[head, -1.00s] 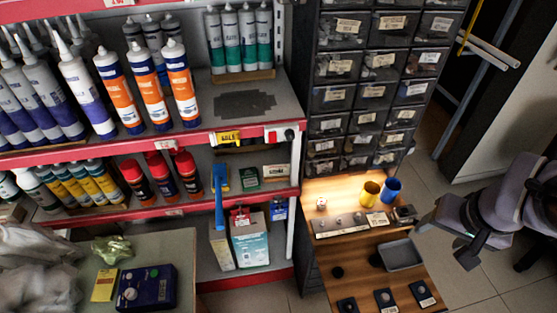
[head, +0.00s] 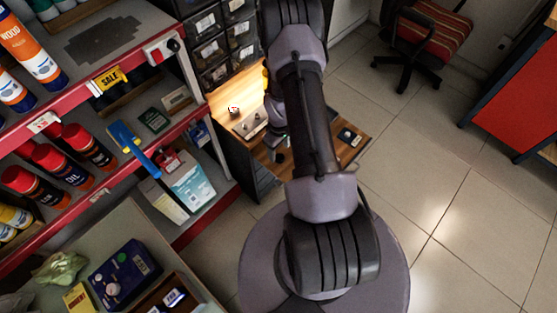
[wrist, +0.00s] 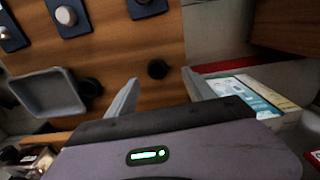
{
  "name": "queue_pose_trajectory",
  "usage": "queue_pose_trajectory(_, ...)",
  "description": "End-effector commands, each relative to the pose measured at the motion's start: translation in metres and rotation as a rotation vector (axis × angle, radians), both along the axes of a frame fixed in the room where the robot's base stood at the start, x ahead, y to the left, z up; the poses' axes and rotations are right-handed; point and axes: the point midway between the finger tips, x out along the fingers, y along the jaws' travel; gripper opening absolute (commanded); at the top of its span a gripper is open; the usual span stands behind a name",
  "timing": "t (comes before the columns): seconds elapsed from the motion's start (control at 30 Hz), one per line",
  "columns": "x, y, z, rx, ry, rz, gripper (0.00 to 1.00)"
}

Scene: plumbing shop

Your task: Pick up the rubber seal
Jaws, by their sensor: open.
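A small round black piece, which looks like the rubber seal (wrist: 157,69), lies on the wooden bench top (wrist: 222,55). In the wrist view it shows between and just beyond the fingertips of my gripper (wrist: 160,76). The two fingers are spread apart with nothing between them. The gap between fingers and seal in height cannot be told. In the head view my arm covers much of the bench, and I cannot make out the seal there.
A grey tray (wrist: 47,92) and a black cylindrical piece (wrist: 90,87) are left of the seal. Dark pads with metal fittings (wrist: 66,15) lie beyond. A blue-white box (head: 190,184) stands on the shelf (head: 222,190) beside the bench. Open floor (head: 440,200) is at right.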

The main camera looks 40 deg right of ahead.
Motion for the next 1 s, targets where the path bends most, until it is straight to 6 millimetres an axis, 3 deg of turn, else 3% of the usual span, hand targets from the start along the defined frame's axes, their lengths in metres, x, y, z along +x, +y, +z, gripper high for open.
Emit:
queue_pose_trajectory(0.13, 0.001, -0.002, -0.015, 0.000, -0.001, -0.001, 0.61)
queue_pose_trajectory(0.33, 0.001, -0.007, -0.054, 0.000, 0.001, 0.000, 0.61)
queue_pose_trajectory(0.53, 0.002, -0.007, -0.054, 0.000, 0.000, 0.000, 0.61)
queue_pose_trajectory(0.83, 0.002, -0.007, -0.053, 0.000, 0.000, 0.000, 0.04)
queue_pose_trajectory(0.87, 0.002, -0.007, -0.053, 0.000, 0.000, -0.001, 0.00)
queue_pose_trajectory(1.0, 0.002, -0.007, -0.053, 0.000, 0.000, -0.001, 0.00)
